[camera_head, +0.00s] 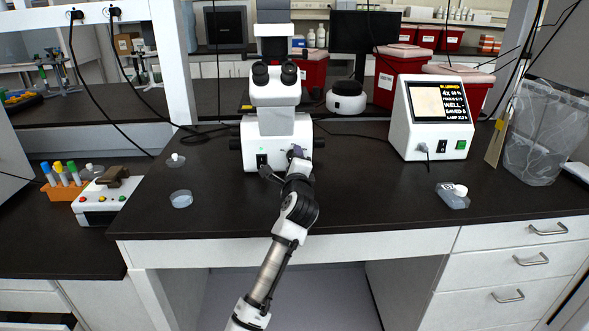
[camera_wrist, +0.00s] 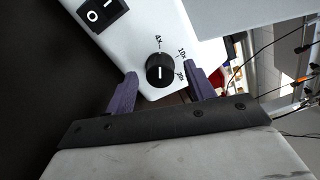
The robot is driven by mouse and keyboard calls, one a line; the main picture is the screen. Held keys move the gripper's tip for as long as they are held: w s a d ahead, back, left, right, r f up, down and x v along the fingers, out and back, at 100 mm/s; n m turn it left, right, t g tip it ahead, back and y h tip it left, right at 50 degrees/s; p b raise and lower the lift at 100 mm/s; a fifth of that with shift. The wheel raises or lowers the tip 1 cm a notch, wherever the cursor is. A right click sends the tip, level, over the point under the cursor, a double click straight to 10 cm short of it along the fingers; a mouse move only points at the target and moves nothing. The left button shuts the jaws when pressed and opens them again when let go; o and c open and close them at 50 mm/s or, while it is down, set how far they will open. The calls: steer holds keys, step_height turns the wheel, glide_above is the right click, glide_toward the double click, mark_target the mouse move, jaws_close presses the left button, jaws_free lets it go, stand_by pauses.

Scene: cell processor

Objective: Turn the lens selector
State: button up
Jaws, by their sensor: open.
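The lens selector is a round black knob (camera_wrist: 161,77) with a white pointer line, on the white microscope base (camera_head: 256,135). Small magnification marks, including 4x, are printed around it. In the wrist view my gripper (camera_wrist: 160,70) is open, with one purple finger on either side of the knob. I cannot tell whether either finger touches it. In the head view my gripper (camera_head: 297,152) is at the right part of the microscope's front and hides the knob.
A power switch (camera_wrist: 102,14) is beside the knob. A monitor box (camera_head: 433,115) to the right reads BLURRED and 4x. Dishes (camera_head: 181,199) lie left of the microscope, and a flask (camera_head: 453,196) lies right. Bare dark bench lies between them.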

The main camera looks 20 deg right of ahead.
steer(key=b+v, duration=0.3)
steer(key=v, duration=1)
steer(key=shift+s+a, duration=0.1)
steer(key=shift+s, duration=0.25)
steer(key=shift+r, duration=0.1)
